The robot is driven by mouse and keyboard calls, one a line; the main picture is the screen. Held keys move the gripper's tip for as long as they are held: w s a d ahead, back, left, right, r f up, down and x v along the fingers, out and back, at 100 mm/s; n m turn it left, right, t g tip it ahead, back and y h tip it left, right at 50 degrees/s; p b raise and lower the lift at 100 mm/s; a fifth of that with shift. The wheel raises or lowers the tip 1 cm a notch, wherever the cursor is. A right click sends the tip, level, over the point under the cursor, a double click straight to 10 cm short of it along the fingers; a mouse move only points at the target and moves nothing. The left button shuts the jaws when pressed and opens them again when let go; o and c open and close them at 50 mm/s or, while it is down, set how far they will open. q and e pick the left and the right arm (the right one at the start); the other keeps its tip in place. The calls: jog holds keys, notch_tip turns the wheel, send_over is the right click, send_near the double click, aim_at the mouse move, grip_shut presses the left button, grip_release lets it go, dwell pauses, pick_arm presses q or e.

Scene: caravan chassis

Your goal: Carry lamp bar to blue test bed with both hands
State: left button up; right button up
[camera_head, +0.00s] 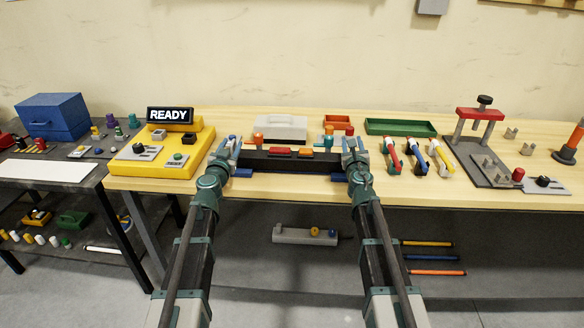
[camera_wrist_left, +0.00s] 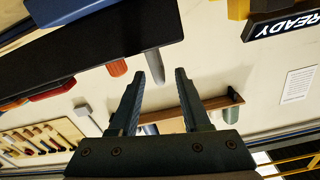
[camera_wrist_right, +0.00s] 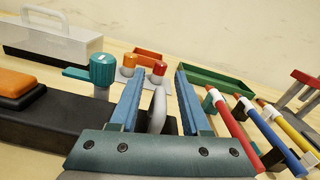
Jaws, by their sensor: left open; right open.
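The lamp bar (camera_head: 263,163) is long and black with red and orange lamps on top. It lies over the blue test bed (camera_head: 310,177), whose front edge shows below it; whether they touch is unclear. The bar also shows in the left wrist view (camera_wrist_left: 100,55) and the right wrist view (camera_wrist_right: 60,128). My left gripper (camera_head: 226,150) is open at the bar's left end, its fingertips close to a grey handle (camera_wrist_left: 154,62). My right gripper (camera_head: 354,153) is open at the right end, with a grey handle (camera_wrist_right: 158,105) between its fingers.
A yellow READY station (camera_head: 190,150) stands at left. A grey case (camera_head: 280,126) and a green tray (camera_head: 400,127) are behind. A red-topped press (camera_head: 480,115) is farther right.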

pick_arm(q)
jog(key=s+a, duration=0.1)
jog(key=s, duration=1)
pick_arm(e)
jog(key=s+a, duration=0.1)
jog(key=s, duration=1.1)
